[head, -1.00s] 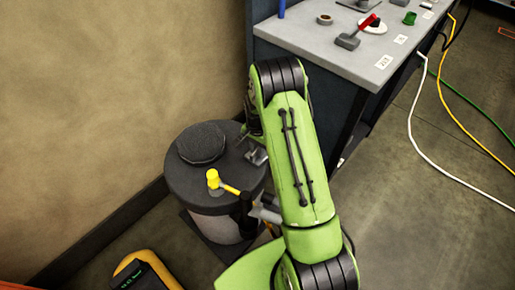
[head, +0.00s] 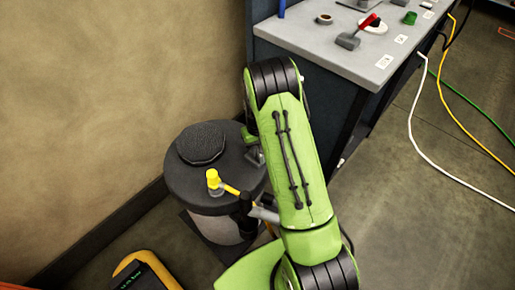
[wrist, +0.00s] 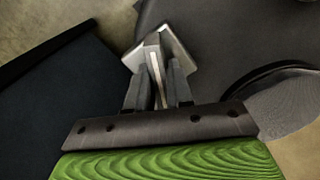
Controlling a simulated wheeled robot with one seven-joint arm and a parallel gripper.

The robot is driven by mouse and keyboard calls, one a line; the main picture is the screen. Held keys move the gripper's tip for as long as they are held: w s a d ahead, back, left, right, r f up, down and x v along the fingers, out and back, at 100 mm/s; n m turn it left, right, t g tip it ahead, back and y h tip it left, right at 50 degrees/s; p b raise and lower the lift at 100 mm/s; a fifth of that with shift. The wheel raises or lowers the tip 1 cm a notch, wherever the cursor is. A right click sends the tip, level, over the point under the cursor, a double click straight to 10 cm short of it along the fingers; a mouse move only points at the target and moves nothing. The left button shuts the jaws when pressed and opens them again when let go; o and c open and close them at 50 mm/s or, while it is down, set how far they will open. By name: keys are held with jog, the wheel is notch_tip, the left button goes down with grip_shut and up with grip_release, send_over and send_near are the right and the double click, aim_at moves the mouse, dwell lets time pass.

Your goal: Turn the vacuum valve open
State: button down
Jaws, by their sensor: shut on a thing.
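A lever with a yellow knob (head: 213,178) shows in the head view over the front of a dark-topped drum (head: 185,190). It runs to a dark upright part at the drum's right front, and I cannot tell for sure that it is the vacuum valve. My gripper (head: 256,157) is mostly hidden behind my green arm, over the drum's right side, apart from the yellow knob. In the wrist view my gripper (wrist: 158,65) is shut on a thin pale strip (wrist: 157,75) between its pads. What the strip belongs to is hidden.
A tan wall (head: 120,80) is close on the left. A yellow-and-black device (head: 145,270) lies at the front left. Cables cross the floor at right.

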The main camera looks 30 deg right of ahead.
jog(key=n, duration=0.5)
jog(key=shift+n, duration=0.3)
dwell(0.4)
jog(key=c, duration=1.1)
grip_release()
notch_tip(320, 180, up, 16)
jog(key=p, duration=0.4)
jog(key=shift+f, duration=0.1)
